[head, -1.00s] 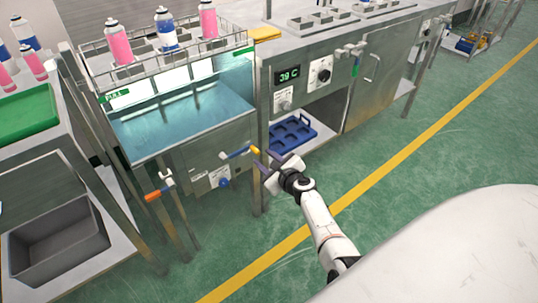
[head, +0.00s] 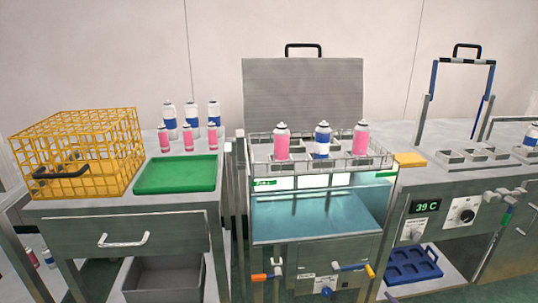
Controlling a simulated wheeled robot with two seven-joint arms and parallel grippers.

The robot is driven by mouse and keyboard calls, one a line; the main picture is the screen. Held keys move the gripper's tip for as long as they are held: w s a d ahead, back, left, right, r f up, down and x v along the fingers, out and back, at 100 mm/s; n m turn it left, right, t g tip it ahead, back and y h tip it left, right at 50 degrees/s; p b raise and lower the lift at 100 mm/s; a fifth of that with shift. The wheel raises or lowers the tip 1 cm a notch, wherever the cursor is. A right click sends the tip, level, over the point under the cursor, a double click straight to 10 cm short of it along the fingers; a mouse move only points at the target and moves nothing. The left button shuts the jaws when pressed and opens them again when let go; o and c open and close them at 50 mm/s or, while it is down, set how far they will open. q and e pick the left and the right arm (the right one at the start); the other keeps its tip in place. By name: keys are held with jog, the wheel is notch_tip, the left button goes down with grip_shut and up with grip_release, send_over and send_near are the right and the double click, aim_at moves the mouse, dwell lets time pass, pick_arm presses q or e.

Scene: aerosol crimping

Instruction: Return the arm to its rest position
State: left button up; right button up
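What looks like a fingertip of my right gripper (head: 391,297) just shows at the bottom edge, below and right of the yellow-tipped blue valve handle (head: 352,267) on the water bath front. The rest of that gripper and its arm are out of the picture, so I cannot tell whether it is open or holds anything. My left gripper is not in view. The water bath (head: 315,215) holds blue water. A wire rack (head: 262,160) above it carries two pink cans (head: 282,142) and a blue-and-white can (head: 322,140), upright.
On the left bench stand a yellow wire crate (head: 80,150), a green tray (head: 176,174) and several upright cans (head: 191,117). A grey bin (head: 163,280) sits below. At right are a 39 C display (head: 425,207), a yellow block (head: 410,160) and a blue tray (head: 412,265) on a lower shelf.

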jog(key=s+a+r+n+g+y+p, duration=0.1)
jog(key=s+a+n, duration=0.6)
jog(key=s+n, duration=0.2)
jog(key=s+a+r+n+g+y+p, duration=0.1)
jog(key=s+a+n+g, duration=0.1)
jog(key=s+a+n, duration=0.4)
jog(key=s+a+n+g+y+p, duration=0.1)
jog(key=s+a+n, duration=0.6)
jog(key=s+n, duration=0.7)
jog(key=shift+s+a+r+n+g+y+p, duration=0.15)
jog(key=shift+a+r+n+g+y+p, duration=0.15)
jog(key=shift+a+r, duration=0.1)
